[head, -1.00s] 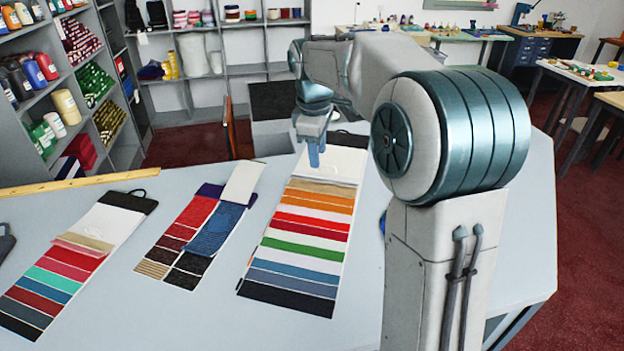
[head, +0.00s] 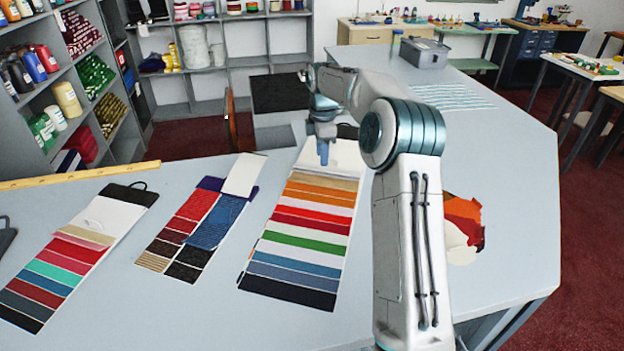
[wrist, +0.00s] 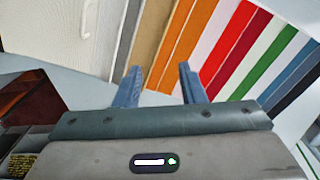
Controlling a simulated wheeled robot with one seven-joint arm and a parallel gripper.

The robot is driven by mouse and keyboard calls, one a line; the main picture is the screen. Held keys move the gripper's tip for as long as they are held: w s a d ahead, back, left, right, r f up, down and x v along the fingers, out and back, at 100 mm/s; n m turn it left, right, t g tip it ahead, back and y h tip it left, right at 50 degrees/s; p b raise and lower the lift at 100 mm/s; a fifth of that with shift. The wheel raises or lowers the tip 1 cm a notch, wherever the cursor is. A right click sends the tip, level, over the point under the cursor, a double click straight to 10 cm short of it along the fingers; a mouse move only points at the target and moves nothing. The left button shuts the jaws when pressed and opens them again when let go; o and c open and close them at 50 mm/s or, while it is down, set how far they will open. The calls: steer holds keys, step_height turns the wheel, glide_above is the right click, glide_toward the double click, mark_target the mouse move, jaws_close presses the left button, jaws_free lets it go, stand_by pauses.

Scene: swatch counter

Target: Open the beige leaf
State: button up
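A beige leaf (head: 327,181) lies flat across the right-hand swatch card (head: 340,155), between the card's white upper part and the orange leaves. In the wrist view the beige leaf (wrist: 152,38) runs between the white part and the orange leaves. My gripper (head: 323,160) hangs fingers-down over the upper part of this card, close to the beige leaf. In the wrist view its two blue fingers (wrist: 159,82) are apart with nothing between them. I cannot tell whether they touch the card. The left-hand card also has a beige leaf (head: 85,236), beside a pink one.
A middle card (head: 185,226) with red, blue and dark swatches lies to the left. A yellow ruler (head: 80,176) lies along the far left edge. Fabric scraps (head: 463,222) lie right of my arm. A grey box (head: 424,53) stands far back. The counter's right side is mostly free.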

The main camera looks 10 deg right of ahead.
mark_target(321, 178)
step_height(321, 178, down, 10)
steer(key=shift+a+r+p, duration=0.1)
steer(key=shift+r+p, duration=0.15)
steer(key=shift+p, duration=0.4)
